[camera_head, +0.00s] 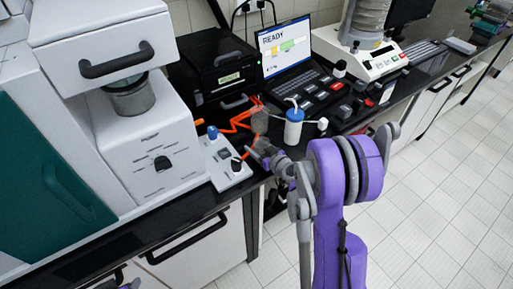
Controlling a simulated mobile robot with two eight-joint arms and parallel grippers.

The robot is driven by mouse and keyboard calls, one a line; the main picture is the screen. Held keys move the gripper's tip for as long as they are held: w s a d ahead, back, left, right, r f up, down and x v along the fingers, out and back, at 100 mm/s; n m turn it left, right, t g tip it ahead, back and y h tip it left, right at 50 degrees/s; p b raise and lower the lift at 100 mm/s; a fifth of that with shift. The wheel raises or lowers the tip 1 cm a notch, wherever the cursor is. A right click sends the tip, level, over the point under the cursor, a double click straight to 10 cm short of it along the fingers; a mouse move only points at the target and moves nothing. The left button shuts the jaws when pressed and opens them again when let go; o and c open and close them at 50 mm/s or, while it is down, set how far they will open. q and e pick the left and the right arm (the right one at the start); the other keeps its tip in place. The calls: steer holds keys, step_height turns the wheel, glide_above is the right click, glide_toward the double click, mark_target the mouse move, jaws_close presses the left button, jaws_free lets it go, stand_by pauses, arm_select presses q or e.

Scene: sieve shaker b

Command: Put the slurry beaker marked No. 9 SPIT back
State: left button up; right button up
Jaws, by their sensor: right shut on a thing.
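My right gripper (262,148) is at the bench's front edge, mostly hidden by its own wrist and the purple arm. It is shut on a small greyish, see-through vessel (260,122), which looks like the slurry beaker. The vessel appears upright, just above or at the black bench top; I cannot tell whether it touches. Its No. 9 SPIT marking is not readable. My left gripper is out of view; only a bit of purple arm shows at the bottom left.
A white bottle with a blue cap (293,127) stands close right of the vessel. Orange tubing (238,121) lies behind it. A white control box with knobs (226,162) is to the left. A laptop (285,50), a black printer-like box (215,70) and a sieve shaker (365,58) stand behind.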

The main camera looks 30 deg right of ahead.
steer(key=shift+r, duration=0.1)
steer(key=shift+f, duration=0.25)
steer(key=o, duration=1.4)
steer(key=shift+c, duration=0.2)
steer(key=shift+r, duration=0.1)
